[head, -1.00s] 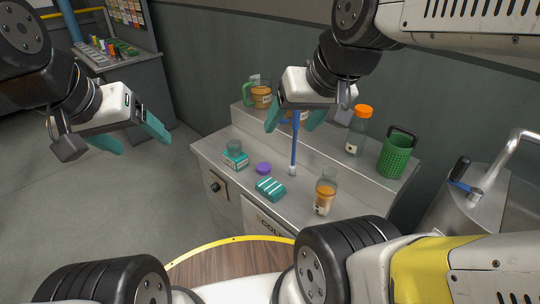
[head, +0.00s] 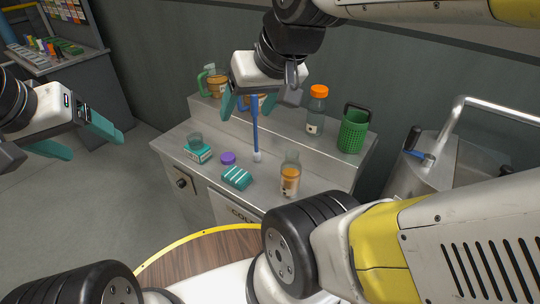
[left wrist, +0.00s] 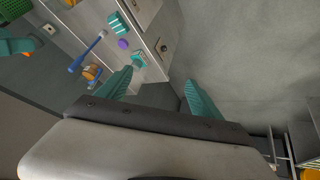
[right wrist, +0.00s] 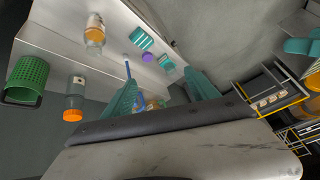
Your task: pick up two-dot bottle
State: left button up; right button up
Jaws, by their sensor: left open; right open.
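Two bottles show, and I cannot read dots on either label. A clear bottle with orange liquid and a pale label (head: 290,178) stands upright on the lower counter; it also shows in the right wrist view (right wrist: 95,36). An orange-capped clear bottle with a small label (head: 316,112) stands on the raised shelf; the right wrist view shows it too (right wrist: 74,100). My right gripper (head: 250,104) is open above the counter, left of both bottles, holding neither. My left gripper (head: 82,138) is open and empty over the floor, left of the counter.
A green basket (head: 353,132) is right of the orange-capped bottle. A teal striped block (head: 236,177), purple lid (head: 228,158) and teal box (head: 198,153) lie on the counter. A metal vessel (head: 425,170) stands right.

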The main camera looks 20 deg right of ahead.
aim_at(291, 170)
jog(key=j+z, duration=0.1)
jog(key=z, duration=1.3)
jog(key=k+j+z, duration=0.1)
jog(key=j+z, duration=0.15)
jog(key=z, duration=0.15)
jog(key=k+j+z, duration=0.15)
jog(key=z, duration=0.3)
jog(key=k+j+z, duration=0.15)
jog(key=z, duration=0.25)
jog(key=k+j+z, duration=0.35)
jog(key=k+j, duration=0.35)
jog(key=j, duration=0.3)
jog(key=i, duration=0.05)
